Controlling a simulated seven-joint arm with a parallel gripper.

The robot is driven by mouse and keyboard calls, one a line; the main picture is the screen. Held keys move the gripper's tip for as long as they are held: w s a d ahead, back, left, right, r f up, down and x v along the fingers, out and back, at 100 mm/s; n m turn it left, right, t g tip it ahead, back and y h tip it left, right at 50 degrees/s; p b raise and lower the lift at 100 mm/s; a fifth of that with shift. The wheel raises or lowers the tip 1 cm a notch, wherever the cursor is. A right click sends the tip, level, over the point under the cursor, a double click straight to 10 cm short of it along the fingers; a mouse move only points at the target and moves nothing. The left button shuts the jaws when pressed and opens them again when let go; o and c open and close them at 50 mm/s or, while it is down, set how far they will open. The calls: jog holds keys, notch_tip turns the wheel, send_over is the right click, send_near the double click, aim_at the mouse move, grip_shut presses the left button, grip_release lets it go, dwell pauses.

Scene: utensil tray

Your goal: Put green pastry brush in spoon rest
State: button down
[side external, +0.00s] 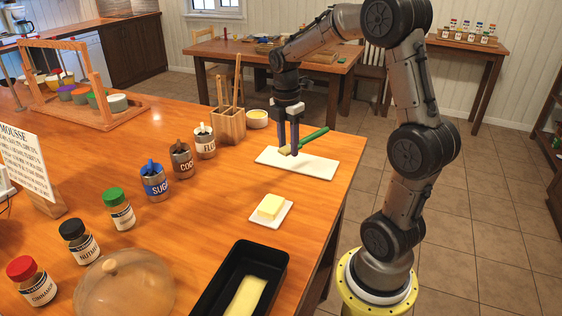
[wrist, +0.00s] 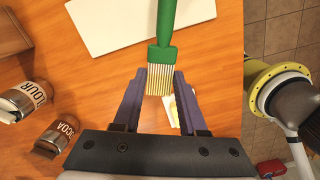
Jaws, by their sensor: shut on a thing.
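The green pastry brush (side external: 313,137) is at the far right part of the counter, its handle pointing up and right in the side view. In the wrist view the brush (wrist: 164,30) has its pale bristles between my fingertips. My gripper (side external: 289,150) points down and is shut on the brush at its bristle end; the wrist view also shows my gripper (wrist: 163,75). A flat white rectangular plate (side external: 318,170) lies below the brush; I cannot tell for sure that it is the spoon rest. It also shows in the wrist view (wrist: 105,28).
A wooden utensil box (side external: 228,125) and a small bowl (side external: 257,119) stand behind left. Labelled canisters (side external: 181,160) stand left. A butter dish (side external: 283,220) and a black loaf pan (side external: 212,290) are nearer the front. The counter's right edge is close.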

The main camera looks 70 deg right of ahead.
send_over(281, 173)
notch_tip(281, 173, down, 4)
jog(key=shift+f, duration=0.25)
jog(key=shift+w+f, duration=0.15)
jog(key=shift+f, duration=1.6)
jog(key=shift+f, duration=0.25)
jog(key=shift+f, duration=0.3)
jog(key=shift+c, duration=2.3)
grip_release()
jog(key=shift+f, duration=0.15)
notch_tip(281, 173, up, 12)
jog(key=s+a+r+m+t, duration=0.1)
jog(key=s+a+r+m, duration=0.15)
jog(key=a+r, duration=0.4)
jog(key=s+a+f+m+t, duration=0.3)
jog(key=s+a+m+t, duration=0.1)
jog(key=s+a+m, duration=0.7)
jog(key=s+a, duration=0.2)
jog(key=a, duration=0.2)
jog(key=shift+s+t+y, duration=0.2)
jog(key=shift+t+y, duration=0.2)
